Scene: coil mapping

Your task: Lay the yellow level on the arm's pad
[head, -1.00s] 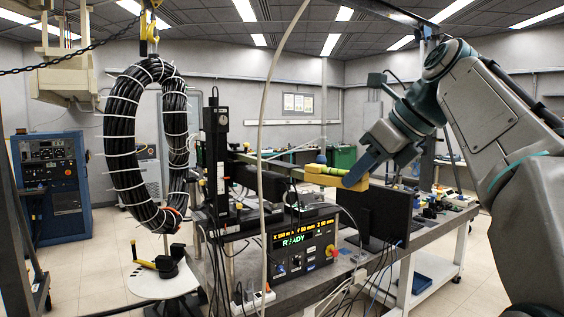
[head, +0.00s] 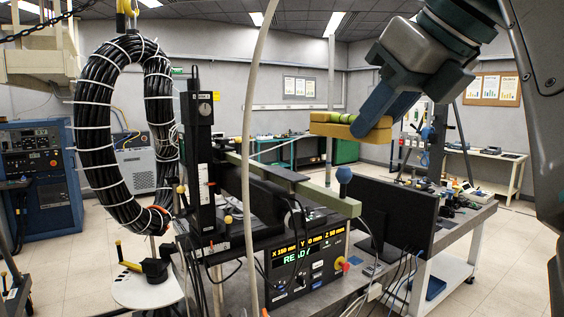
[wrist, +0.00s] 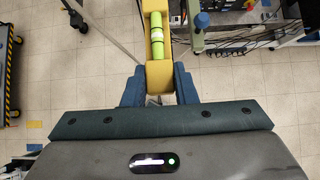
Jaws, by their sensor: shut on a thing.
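The yellow level (head: 322,127) with its green vial is in my gripper (head: 368,122), held by its right end and roughly horizontal. In the head view it appears above the outer end of the grey-green arm (head: 300,186). In the wrist view the level (wrist: 157,73) sits between my blue fingers (wrist: 159,88) and extends away from them. The arm's end (wrist: 196,38) is to its right there, apart from it. A blue knob (head: 343,175) stands near the arm's end. I cannot clearly make out the pad.
A black cable coil (head: 92,130) hangs at left. The control box (head: 300,265) reads READY below the arm. A dark monitor (head: 400,215) stands to its right on the bench. A pale cable (head: 247,150) hangs in front of the arm.

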